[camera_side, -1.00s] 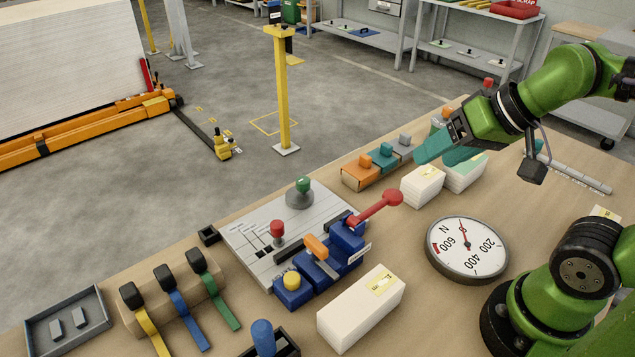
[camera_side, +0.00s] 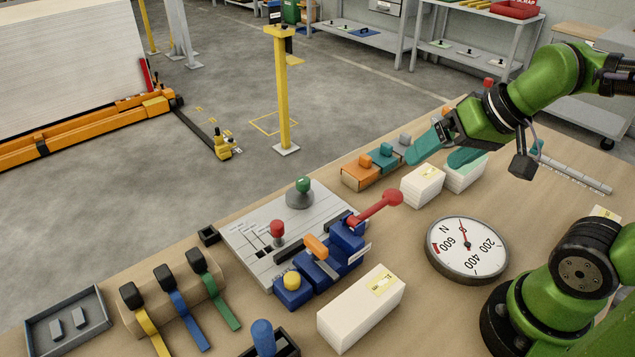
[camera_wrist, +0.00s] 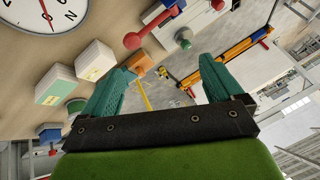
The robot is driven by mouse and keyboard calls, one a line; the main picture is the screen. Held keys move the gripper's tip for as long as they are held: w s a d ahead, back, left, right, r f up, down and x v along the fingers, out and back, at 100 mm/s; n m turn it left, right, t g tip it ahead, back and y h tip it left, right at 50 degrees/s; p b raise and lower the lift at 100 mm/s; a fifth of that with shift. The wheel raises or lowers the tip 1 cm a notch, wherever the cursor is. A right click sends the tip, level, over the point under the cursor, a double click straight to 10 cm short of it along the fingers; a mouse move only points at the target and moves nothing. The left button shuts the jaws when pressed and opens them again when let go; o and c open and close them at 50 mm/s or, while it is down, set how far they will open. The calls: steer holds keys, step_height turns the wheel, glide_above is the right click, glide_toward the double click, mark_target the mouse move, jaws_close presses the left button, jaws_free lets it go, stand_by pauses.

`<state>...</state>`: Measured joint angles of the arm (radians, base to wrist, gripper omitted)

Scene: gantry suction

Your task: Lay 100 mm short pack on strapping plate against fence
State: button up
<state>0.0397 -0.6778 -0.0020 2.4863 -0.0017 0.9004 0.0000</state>
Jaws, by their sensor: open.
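Two short white packs stand side by side at the back right of the bench: one with a yellow label (camera_side: 422,188) and one with a green label (camera_side: 466,177). Both show in the wrist view, the nearer-to-dial one (camera_wrist: 94,62) and the green-labelled one (camera_wrist: 55,88). I cannot tell which is 100 mm. My gripper (camera_side: 434,160) is open and empty above them, its teal fingers spread. The grey lined plate (camera_side: 255,238), apparently the strapping plate, lies left of centre and bears no pack. A dark bar on it may be the fence; I cannot be sure.
A blue tool with a red-knobbed lever (camera_side: 380,207) stands at the plate's right edge. A longer white pack (camera_side: 360,310) lies in front. A round dial (camera_side: 467,250) is right of centre. Orange, teal and grey blocks (camera_side: 360,176) sit behind the packs.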

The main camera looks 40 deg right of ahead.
steer(key=w+d+f+g, duration=0.1)
steer(key=w+d+g, duration=0.1)
steer(key=w+d, duration=0.2)
steer(key=n+g+h, duration=0.2)
steer(key=n+g, duration=0.3)
steer(key=n, duration=1.8)
glide_above(424, 176)
step_height(424, 176, down, 5)
step_height(424, 176, down, 9)
steer(key=shift+s+a+f, duration=0.1)
steer(key=shift+f, duration=0.1)
steer(key=shift+d+f, duration=0.2)
steer(key=shift+f, duration=2.95)
